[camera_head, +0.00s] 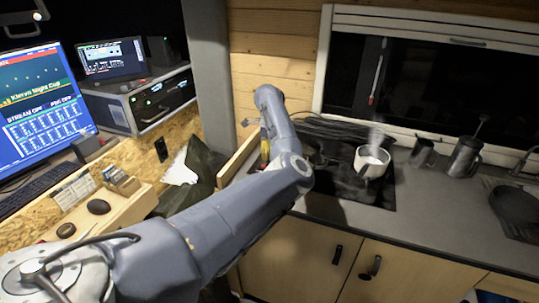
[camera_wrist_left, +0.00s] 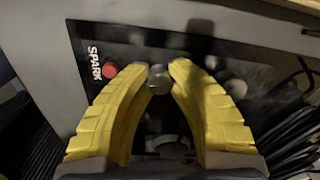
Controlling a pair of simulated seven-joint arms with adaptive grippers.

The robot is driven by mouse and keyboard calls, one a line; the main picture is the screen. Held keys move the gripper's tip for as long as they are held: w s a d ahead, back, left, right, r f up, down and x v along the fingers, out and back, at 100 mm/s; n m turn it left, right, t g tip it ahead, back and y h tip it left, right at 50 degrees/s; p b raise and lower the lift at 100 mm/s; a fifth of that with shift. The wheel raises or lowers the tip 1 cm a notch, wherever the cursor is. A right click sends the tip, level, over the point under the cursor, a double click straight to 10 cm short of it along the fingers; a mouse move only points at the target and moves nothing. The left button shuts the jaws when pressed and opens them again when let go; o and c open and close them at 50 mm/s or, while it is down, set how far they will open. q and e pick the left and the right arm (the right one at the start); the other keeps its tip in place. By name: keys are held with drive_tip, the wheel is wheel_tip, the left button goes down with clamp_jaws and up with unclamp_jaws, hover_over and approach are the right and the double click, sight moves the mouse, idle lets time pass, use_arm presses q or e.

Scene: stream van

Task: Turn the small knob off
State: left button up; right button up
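In the left wrist view a black panel marked SPARK carries a small round grey knob (camera_wrist_left: 158,80) and a red button (camera_wrist_left: 109,70) to its left. My left gripper (camera_wrist_left: 160,72) has two yellow fingers, with the small knob between their tips. The fingers stand apart, but I cannot tell whether they touch the knob. Another round knob (camera_wrist_left: 236,88) shows dimly beyond the right finger. In the head view my left arm reaches over the counter, and it hides most of its gripper and the knobs. My right gripper is not in view.
A steaming white pot (camera_head: 371,162) stands on the dark cooktop (camera_head: 345,190). Metal mugs (camera_head: 464,157) stand to its right. Dark cables (camera_wrist_left: 295,135) lie at the right of the left wrist view. A monitor (camera_head: 45,105) stands at the left.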

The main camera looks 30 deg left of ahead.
use_arm(q)
clamp_jaws()
drive_tip(key=shift+m, duration=1.5)
drive_tip(key=o, duration=0.8)
unclamp_jaws()
drive_tip(key=shift+c, duration=0.2)
wheel_tip(320, 180, up, 12)
